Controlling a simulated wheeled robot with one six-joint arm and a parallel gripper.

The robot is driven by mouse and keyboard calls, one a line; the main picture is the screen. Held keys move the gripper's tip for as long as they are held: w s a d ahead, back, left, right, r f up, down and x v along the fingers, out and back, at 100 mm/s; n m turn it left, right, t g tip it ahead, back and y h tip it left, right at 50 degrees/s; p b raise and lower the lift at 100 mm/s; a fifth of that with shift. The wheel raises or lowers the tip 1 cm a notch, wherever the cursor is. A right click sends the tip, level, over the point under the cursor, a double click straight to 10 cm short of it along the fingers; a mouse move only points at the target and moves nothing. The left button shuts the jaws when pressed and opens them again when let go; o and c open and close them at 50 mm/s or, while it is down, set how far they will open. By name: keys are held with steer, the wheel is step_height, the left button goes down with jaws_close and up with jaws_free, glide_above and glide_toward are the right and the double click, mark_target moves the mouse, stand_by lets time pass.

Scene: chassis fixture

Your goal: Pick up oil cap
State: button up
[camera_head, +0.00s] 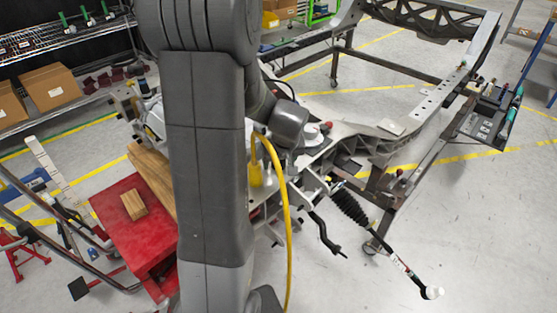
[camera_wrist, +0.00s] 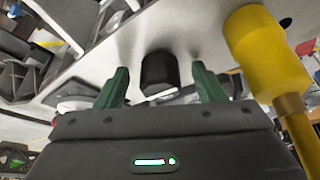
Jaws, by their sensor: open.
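In the wrist view, a short black cylindrical part (camera_wrist: 159,68), which looks like the oil cap, stands on a light grey metal plate (camera_wrist: 85,72). My gripper (camera_wrist: 160,78) has its two green fingers apart, one on either side of the black part. A gap shows between each finger and the part, and neither seems to touch it. The part's lower end is partly hidden by a pale piece in front of it. In the head view, my arm hides the gripper's fingers, and I cannot make out the cap there.
A yellow cylindrical head on a brass-coloured stem (camera_wrist: 265,50) stands close to the right finger. In the head view, the metal chassis (camera_head: 430,105) extends right. A red cart (camera_head: 125,220) with wooden blocks stands left, and a shaft with a black bellows (camera_head: 350,205) projects at front.

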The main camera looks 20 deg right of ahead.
steer(key=c, duration=1.3)
steer(key=shift+o, duration=0.2)
step_height(320, 180, up, 10)
